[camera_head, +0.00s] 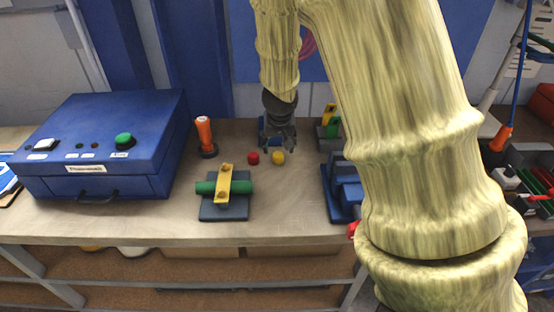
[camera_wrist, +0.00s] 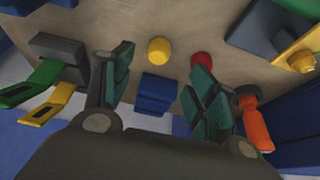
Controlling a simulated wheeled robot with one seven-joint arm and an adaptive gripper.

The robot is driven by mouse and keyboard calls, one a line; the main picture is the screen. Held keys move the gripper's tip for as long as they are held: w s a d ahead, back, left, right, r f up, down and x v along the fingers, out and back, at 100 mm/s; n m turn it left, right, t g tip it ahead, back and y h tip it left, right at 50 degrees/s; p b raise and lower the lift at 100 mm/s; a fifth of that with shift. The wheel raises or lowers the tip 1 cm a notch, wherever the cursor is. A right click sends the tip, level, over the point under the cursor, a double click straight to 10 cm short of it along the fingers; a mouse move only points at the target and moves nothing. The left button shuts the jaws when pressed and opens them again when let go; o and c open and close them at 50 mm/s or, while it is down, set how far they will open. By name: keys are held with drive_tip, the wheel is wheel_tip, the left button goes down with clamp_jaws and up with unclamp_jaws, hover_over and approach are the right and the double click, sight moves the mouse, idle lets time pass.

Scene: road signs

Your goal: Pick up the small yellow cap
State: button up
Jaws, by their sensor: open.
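The small yellow cap (camera_head: 278,158) sits on the workbench, just right of a small red cap (camera_head: 253,158). In the wrist view the yellow cap (camera_wrist: 159,51) lies beyond the fingertips, near the middle between them, and the red cap (camera_wrist: 202,60) is close to the finger on the right. My gripper (camera_head: 280,143) is above the bench, slightly behind the yellow cap. Its fingers (camera_wrist: 160,80) are spread apart with nothing between them. The yellow cap is in full view and apart from the fingers.
A small blue block (camera_wrist: 155,93) stands behind the caps. An orange-handled tool (camera_head: 204,137) stands to the left. A clamp with a green bar (camera_head: 240,187) is in front. A blue box (camera_head: 107,140) fills the bench's left side, and blue blocks (camera_head: 343,190) stand right. Bare bench (camera_head: 285,205) lies between.

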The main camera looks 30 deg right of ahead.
sight(278, 154)
drive_tip(key=x, duration=0.3)
drive_tip(key=shift+d+f+b, duration=0.15)
drive_tip(key=shift+f+b, duration=0.15)
drive_tip(key=shift+b, duration=0.05)
drive_tip(key=shift+w+r+x, duration=0.1)
drive_tip(key=shift+w+x, duration=0.05)
drive_tip(key=shift+x, duration=0.9)
drive_tip(key=shift+w+r+x, duration=0.1)
drive_tip(key=shift+w+x, duration=0.1)
drive_tip(key=shift+x, duration=0.85)
drive_tip(key=shift+w+x, duration=0.15)
drive_tip(key=shift+x, duration=0.9)
drive_tip(key=shift+d, duration=0.15)
drive_tip(key=c, duration=0.7)
